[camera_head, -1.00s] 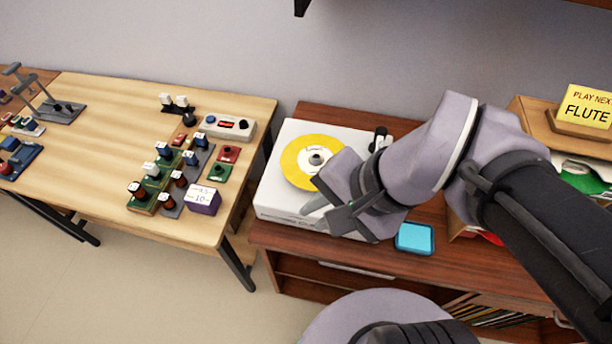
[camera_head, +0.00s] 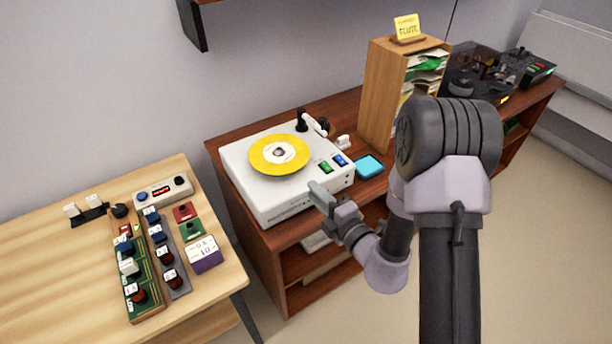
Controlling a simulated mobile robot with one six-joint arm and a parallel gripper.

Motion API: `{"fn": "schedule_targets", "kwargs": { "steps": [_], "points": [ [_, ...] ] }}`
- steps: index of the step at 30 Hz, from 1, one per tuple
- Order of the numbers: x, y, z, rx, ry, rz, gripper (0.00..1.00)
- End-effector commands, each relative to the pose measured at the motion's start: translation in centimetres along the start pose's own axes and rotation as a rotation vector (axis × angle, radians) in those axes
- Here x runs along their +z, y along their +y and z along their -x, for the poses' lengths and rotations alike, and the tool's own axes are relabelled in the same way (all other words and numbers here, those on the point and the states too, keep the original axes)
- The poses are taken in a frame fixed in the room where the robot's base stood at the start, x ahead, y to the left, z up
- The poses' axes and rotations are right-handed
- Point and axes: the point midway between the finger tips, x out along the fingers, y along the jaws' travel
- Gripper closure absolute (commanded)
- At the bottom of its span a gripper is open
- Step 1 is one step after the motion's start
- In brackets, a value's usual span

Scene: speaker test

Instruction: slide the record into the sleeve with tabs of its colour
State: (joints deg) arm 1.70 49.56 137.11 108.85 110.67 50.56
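A yellow record (camera_head: 258,163) with a pale centre lies flat on the white record player (camera_head: 247,201). The upright wooden rack (camera_head: 381,88) behind it to the right holds several sleeves (camera_head: 428,64), with green and white showing; I cannot make out which tabs each sleeve has. My gripper (camera_head: 328,202) is at the front right edge of the player, apart from the record, with nothing seen in it. Its finger gap is too unclear to tell.
A yellow card reading FLUTE (camera_head: 407,26) stands on the rack. A cyan pad (camera_head: 369,166) lies right of the player on the brown cabinet (camera_head: 285,262). Dark equipment (camera_head: 475,72) stands further right. A light wooden table (camera_head: 75,285) with small control blocks is at left.

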Motion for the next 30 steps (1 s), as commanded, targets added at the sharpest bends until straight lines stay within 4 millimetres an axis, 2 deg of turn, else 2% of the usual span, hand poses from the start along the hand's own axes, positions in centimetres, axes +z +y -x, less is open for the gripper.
{"fn": "schedule_targets", "kwargs": {
  "steps": [9,15,19,26,30],
  "points": [
    [-0.2,0.2,-5.9,0.002,0.006,0.005,0.80],
    [-0.2,0.4,-8.7,0.001,0.006,0.005,0.80],
    [-0.2,0.2,-9.4,0.000,0.006,0.005,0.80],
    [-0.2,0.1,-9.5,0.001,0.006,0.005,0.80],
    [-0.2,0.1,-9.5,0.001,0.006,0.005,0.92]
  ]
}}
